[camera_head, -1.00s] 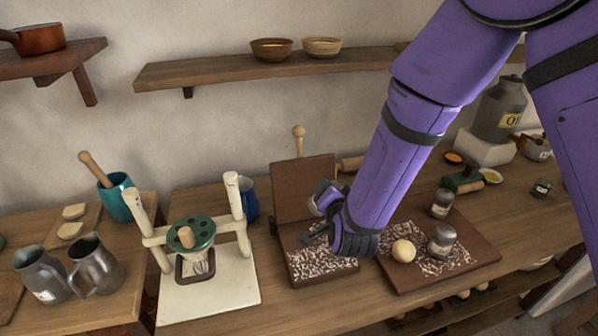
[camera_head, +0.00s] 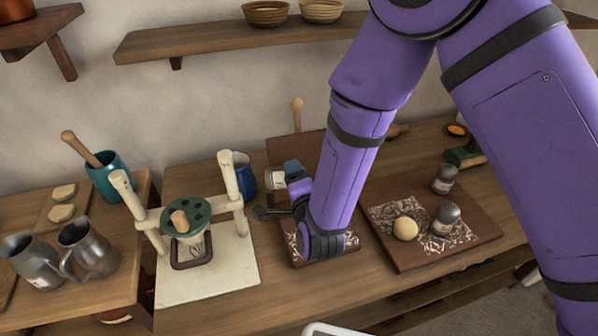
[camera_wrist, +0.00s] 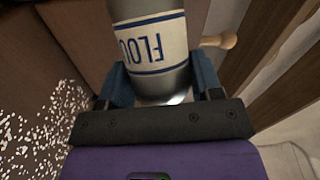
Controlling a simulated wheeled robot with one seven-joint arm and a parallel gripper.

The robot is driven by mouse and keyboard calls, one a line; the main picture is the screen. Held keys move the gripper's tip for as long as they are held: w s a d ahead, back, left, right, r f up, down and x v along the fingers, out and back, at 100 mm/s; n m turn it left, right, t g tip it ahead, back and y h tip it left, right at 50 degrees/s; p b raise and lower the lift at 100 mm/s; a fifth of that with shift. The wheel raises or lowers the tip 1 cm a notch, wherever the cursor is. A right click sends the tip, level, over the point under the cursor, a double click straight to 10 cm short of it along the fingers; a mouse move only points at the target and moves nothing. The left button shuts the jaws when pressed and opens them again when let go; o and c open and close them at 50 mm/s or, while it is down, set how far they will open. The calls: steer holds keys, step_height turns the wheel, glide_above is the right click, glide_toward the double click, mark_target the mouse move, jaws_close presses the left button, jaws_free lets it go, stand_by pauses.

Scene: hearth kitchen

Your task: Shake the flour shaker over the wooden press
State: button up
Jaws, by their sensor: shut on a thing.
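The wooden press (camera_head: 320,262) stands open in the middle of the counter. Its lid (camera_head: 312,147) is raised at the back, and white flour lies on its base, partly hidden by my arm. My gripper (camera_head: 280,192) is shut on the flour shaker (camera_head: 275,179), above the left side of the press. In the wrist view the shaker (camera_wrist: 152,50) is a grey can with a cream "FLOUR" label, partly cut off, between the blue fingers (camera_wrist: 160,88). The label's letters appear upside down there. Floury dark wood shows at the left of that view.
A cream stand (camera_head: 205,268) with a green holed disc is left of the press, with a blue mug (camera_head: 244,176) behind it. A shelf (camera_head: 220,42) runs above.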

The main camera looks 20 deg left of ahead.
steer(key=shift+a+f+m+t+y, duration=0.2)
steer(key=shift+f+m, duration=0.2)
steer(key=shift+m, duration=0.15)
steer(key=shift+a+f+m+t+y, duration=0.1)
steer(key=shift+f+m+y, duration=0.1)
steer(key=shift+f+m, duration=0.25)
steer(key=m, duration=0.1)
steer(key=m+t, duration=0.1)
steer(key=m, duration=0.1)
steer(key=shift+a+f, duration=0.2)
steer(key=m+t, duration=0.1)
steer(key=m, duration=0.3)
steer(key=shift+s+a+f+t, duration=0.15)
steer(key=shift+a+f+t, duration=0.05)
steer(key=shift+a+t, duration=0.2)
steer(key=shift+m, duration=0.3)
steer(key=shift+a, duration=0.15)
